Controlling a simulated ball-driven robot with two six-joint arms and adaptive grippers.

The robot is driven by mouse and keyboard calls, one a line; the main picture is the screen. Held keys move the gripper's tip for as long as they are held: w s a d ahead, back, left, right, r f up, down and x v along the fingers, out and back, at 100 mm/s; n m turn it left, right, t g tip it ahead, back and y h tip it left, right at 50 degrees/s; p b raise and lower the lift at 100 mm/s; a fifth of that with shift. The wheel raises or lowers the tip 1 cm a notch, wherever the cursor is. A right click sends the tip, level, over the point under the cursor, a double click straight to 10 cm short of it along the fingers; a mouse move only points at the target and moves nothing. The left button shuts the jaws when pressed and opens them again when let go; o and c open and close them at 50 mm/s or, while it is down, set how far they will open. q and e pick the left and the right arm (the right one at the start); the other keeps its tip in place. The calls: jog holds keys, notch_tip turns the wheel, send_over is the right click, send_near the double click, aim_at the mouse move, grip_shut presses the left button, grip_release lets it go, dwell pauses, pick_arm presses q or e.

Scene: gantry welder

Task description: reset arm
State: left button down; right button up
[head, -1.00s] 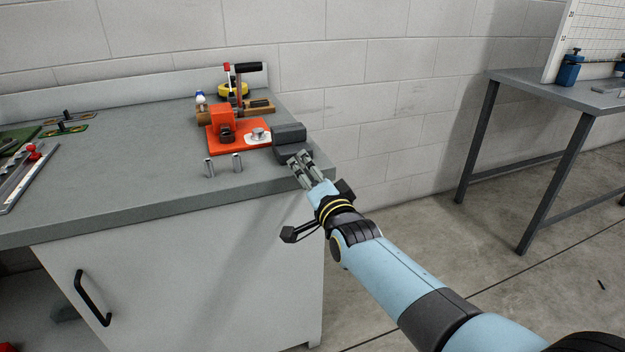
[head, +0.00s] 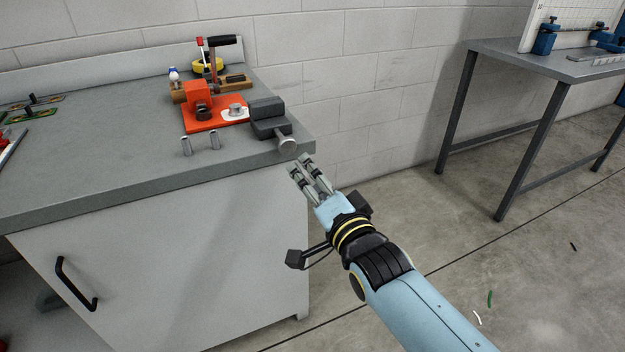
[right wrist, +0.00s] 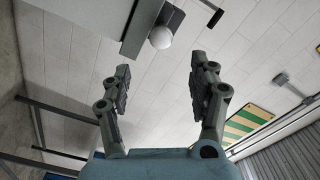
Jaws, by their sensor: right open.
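My right gripper (head: 300,165) is open and empty in front of the workbench's right corner. It hangs just off the bench edge, apart from the things there. In the right wrist view its two fingers (right wrist: 160,85) stand wide apart with nothing between them. Close to its fingertips in the head view is a dark grey block-shaped device (head: 268,115) with a round metal knob (head: 287,145) at its front. The knob also shows as a pale round end in the right wrist view (right wrist: 161,37). My left gripper is not in view.
The grey workbench (head: 100,165) carries an orange fixture (head: 215,115), two small metal pins (head: 200,143) and a yellow tape roll (head: 207,66). A dark-legged table (head: 500,60) stands at the right. The floor between is open.

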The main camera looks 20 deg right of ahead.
jog(key=shift+s, duration=0.1)
jog(key=s+d+f+n+g, duration=0.25)
jog(key=s+f+g, duration=0.25)
jog(key=s+f, duration=0.8)
jog(key=s+d+f+n+g, duration=0.2)
jog(key=s+d+f+g, duration=0.2)
jog(key=s+f, duration=1)
jog(key=s+d+f+n+g, duration=0.1)
jog(key=s+f+n+g, duration=0.1)
jog(key=s+f, duration=0.3)
jog(key=s+d+f+n+g+h, duration=0.1)
jog(key=s+f, duration=0.4)
jog(key=s, duration=0.5)
jog(key=s+d+f+n+g, duration=0.2)
jog(key=s+f+n+g, duration=0.2)
jog(key=s, duration=0.4)
jog(key=shift+s+d+f+g, duration=0.25)
jog(key=shift+d+f+g, duration=0.15)
jog(key=shift+g, duration=0.2)
